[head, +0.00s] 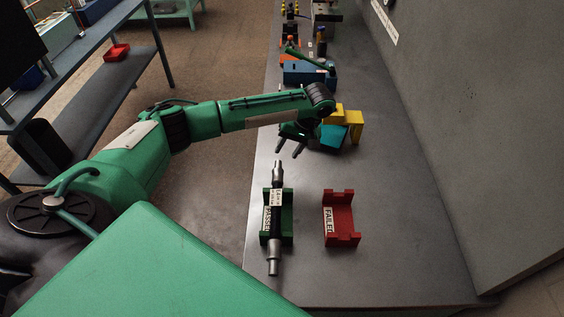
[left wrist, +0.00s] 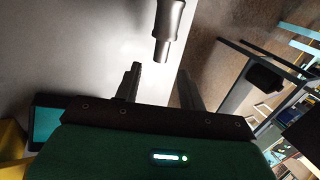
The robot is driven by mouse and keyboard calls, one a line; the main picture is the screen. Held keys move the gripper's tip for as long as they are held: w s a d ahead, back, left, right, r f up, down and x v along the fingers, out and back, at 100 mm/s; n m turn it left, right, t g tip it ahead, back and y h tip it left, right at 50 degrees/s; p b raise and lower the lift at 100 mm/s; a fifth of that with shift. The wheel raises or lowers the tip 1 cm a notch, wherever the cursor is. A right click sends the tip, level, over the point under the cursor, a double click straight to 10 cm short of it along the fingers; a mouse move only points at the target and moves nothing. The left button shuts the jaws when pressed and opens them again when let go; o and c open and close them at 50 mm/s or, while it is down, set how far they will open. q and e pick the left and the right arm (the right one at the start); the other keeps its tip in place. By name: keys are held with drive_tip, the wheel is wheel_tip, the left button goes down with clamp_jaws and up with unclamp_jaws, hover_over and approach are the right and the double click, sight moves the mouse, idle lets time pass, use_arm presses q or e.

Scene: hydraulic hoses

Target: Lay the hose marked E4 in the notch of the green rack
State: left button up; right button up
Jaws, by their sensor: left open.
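A dark hose with metal end fittings (head: 273,264) lies lengthwise in the green rack (head: 287,222), which has a label reading PASSED. Both hose ends stick out past the rack. A small white tag is on the hose, but its marking is too small to read. My left gripper (head: 289,150) is open and empty, just beyond the far end of the hose and apart from it. In the left wrist view, the metal hose end (left wrist: 168,28) shows ahead of the two spread fingers (left wrist: 161,85). My right gripper is not in view.
A red rack (head: 343,222) labelled FAILED stands empty to the right. Yellow (head: 354,122) and teal (head: 332,137) blocks sit beside my left wrist. A blue block (head: 305,72) and other items are farther back. A grey wall bounds the bench on the right. The near right bench is clear.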

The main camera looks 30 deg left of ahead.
use_arm(q)
drive_tip(key=shift+b+v, duration=0.4)
drive_tip(key=shift+v, duration=1.85)
drive_tip(key=shift+f, duration=0.1)
drive_tip(key=shift+a, duration=0.1)
